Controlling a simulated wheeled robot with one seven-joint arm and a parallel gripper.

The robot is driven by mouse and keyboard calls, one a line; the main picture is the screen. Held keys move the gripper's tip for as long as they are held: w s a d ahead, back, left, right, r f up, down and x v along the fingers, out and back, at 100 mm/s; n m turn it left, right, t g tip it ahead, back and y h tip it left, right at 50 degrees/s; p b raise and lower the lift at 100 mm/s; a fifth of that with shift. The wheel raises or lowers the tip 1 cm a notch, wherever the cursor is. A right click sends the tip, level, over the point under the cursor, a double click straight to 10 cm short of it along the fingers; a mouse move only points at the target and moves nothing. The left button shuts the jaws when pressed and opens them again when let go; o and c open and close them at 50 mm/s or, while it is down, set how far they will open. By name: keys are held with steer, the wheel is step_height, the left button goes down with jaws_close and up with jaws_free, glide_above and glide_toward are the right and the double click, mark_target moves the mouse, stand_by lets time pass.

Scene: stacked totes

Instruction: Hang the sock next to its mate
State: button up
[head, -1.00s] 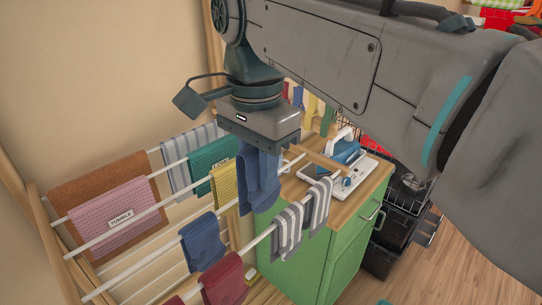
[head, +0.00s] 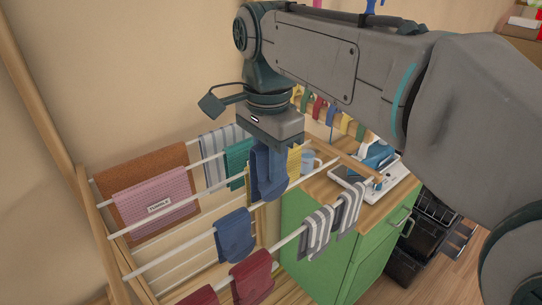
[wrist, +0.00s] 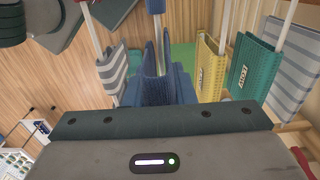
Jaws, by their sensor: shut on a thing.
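My gripper (head: 272,143) points down over the drying rack and is shut on a blue sock (head: 268,175). The sock hangs below the jaws; it also shows in the wrist view (wrist: 165,85). A matching blue sock (head: 234,237) is folded over a white rod (head: 178,255) of the rack, left of and nearer than the held sock in the head view. In the wrist view this rod (wrist: 161,45) runs toward the held sock. The held sock's lower end overlaps the rod's line in the head view; I cannot tell whether they touch. The fingertips are hidden.
Striped grey socks (head: 318,232) and red socks (head: 251,278) hang on the front rod. Yellow (wrist: 209,70) and teal (wrist: 254,68) cloths hang on rods behind. A green cabinet (head: 320,257) with an iron (head: 375,158) stands at the right.

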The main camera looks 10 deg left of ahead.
step_height(320, 180, down, 11)
steer(key=b, duration=0.7)
stand_by(0.4)
steer(key=shift+f, duration=0.1)
steer(key=o, duration=1)
steer(key=shift+o, duration=0.2)
